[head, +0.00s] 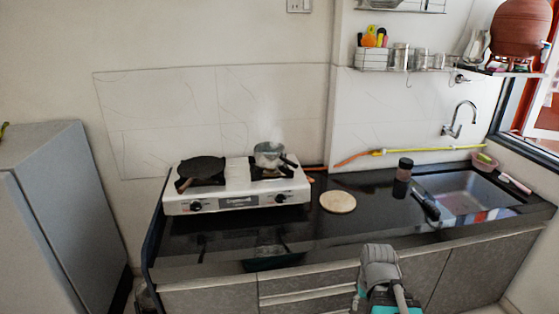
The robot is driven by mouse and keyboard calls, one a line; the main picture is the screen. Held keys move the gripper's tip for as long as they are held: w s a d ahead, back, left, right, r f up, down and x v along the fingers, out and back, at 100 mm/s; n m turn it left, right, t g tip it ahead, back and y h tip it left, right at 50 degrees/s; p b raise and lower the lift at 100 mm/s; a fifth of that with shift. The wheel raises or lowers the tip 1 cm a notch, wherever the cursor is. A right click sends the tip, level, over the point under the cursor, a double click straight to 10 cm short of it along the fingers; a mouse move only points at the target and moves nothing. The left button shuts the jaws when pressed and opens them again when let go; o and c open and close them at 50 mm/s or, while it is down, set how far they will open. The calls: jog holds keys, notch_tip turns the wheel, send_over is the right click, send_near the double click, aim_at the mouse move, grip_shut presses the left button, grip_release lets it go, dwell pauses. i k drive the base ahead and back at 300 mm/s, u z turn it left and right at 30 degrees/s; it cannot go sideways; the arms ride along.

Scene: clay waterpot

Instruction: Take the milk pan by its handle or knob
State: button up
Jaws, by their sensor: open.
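The milk pan (268,149) is a small, shiny metal pan. It sits on the right burner of the white gas stove (236,201). Its dark handle (289,161) points right and toward the front. A knob on it cannot be made out. A grey and teal part of my own arm shows at the bottom, in front of the counter and well apart from the pan. I cannot make out my gripper's fingers in this view.
A black flat pan (202,168) is on the left burner. A round wooden board (338,202) lies right of the stove. A dark jar (404,169) stands near the sink (465,193). The dark counter (290,238) is clear before the stove. A grey cabinet (60,220) stands left.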

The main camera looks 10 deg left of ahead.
aim_at(275, 159)
jog(key=u, duration=0.05)
jog(key=i, duration=0.95)
jog(key=z, duration=0.05)
